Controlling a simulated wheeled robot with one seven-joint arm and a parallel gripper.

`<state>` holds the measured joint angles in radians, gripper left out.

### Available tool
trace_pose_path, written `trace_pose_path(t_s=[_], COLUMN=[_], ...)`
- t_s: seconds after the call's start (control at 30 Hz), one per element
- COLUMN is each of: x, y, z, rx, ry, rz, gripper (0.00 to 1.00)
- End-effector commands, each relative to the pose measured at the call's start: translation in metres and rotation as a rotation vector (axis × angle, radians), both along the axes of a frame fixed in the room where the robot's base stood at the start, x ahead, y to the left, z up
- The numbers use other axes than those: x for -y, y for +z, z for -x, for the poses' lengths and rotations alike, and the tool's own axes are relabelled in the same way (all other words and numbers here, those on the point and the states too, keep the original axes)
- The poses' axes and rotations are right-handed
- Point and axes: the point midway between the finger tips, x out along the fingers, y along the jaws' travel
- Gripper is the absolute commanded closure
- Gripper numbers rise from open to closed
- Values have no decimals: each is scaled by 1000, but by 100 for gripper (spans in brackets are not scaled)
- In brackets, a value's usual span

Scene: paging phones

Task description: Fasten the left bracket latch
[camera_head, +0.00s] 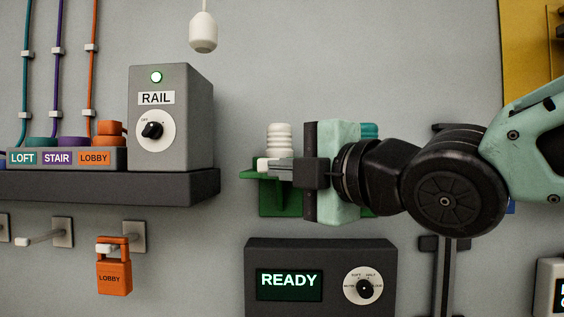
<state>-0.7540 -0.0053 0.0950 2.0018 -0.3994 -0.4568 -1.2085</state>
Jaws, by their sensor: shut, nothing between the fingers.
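A green bracket (281,205) is on the grey wall near the middle, and my gripper and wrist cover much of it. A white ribbed piece (279,137) stands upright above the bracket, just behind my fingers. My gripper (264,165) points left across the front of the bracket. It is shut and empty, with its pale fingertips near the bracket's left part. I cannot tell whether the fingers touch the bracket. I cannot make out a latch, which may be hidden behind my fingers or hand.
A grey RAIL box (171,118) with a lit lamp stands on the dark shelf (120,187) at left. An orange LOBBY padlock (114,275) hangs from a peg below it. A READY panel (320,246) is below my gripper. A white pendant (203,33) hangs above.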

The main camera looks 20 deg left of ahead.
Motion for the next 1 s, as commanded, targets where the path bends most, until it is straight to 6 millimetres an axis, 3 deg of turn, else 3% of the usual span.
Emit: trace_pose_path(t_s=[0.43, 0.7, 1.0], x=[1, -4, -3], y=[0, -1, 0], z=[0, -24, -25], rx=[1, 1, 0], ry=[-1, -3, -4], rz=[-1, -1, -1], gripper=[100, 100, 100])
